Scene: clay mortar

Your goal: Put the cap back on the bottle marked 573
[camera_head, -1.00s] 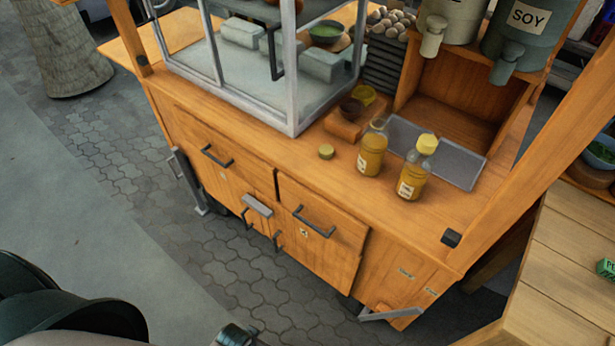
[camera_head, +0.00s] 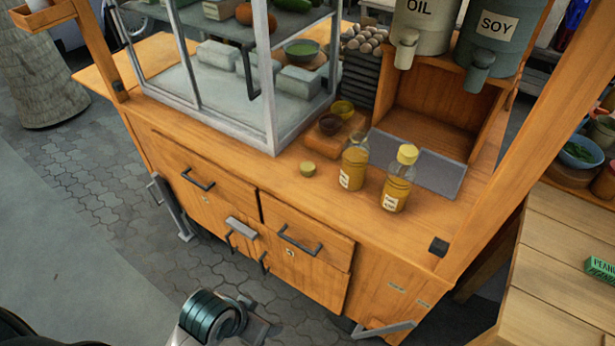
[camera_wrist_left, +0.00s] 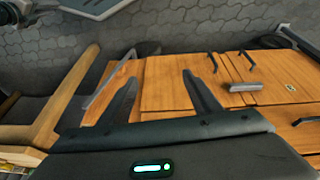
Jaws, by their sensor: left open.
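A yellow cap (camera_head: 308,168) lies loose on the wooden cart top. To its right stands an upright bottle (camera_head: 354,170) with yellow-brown contents and no cap. A second upright bottle (camera_head: 395,192) with similar contents wears a yellow cap. Both have white labels, too small to read, so I cannot tell which is 573. My left gripper (camera_wrist_left: 160,77) is open and empty, with the cart's drawer fronts beyond its fingers in the left wrist view. In the head view only part of my left arm shows at the bottom, well away from the bottles. My right gripper is not in view.
A glass case (camera_head: 272,100) stands left of the cap. Small bowls on a wooden block (camera_head: 328,143), a grey tray (camera_head: 440,176) and OIL and SOY dispensers (camera_head: 490,40) are behind the bottles. Drawer handles (camera_head: 300,240) stick out in front. A wooden post rises at right.

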